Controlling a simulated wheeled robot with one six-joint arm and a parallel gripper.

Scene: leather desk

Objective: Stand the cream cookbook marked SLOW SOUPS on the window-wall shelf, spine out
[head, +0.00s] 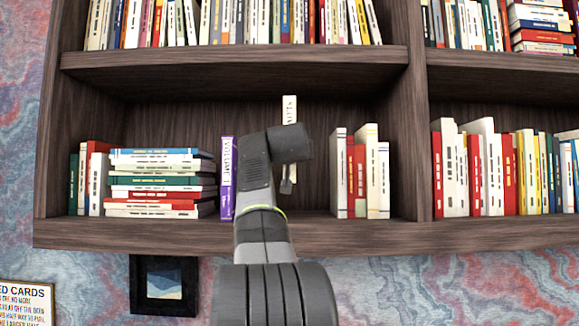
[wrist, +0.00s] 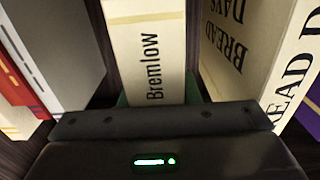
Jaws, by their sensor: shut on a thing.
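A cream book (head: 290,108) stands upright in the lower left bay of the shelf, its narrow lettered spine facing out. My arm hides much of it in the head view. In the wrist view the cream book (wrist: 148,50) reads "Bremlow"; I cannot read SLOW SOUPS. My gripper (wrist: 155,108) is shut on this book. I cannot tell whether its bottom touches the shelf board (head: 310,238).
A purple book (head: 228,178) stands left of the gap, with a lying stack (head: 160,182) beyond it. White and red books (head: 340,172) stand to the right. In the wrist view a cream BREAD DAYS book (wrist: 240,45) is close beside. An upper board (head: 240,68) is overhead.

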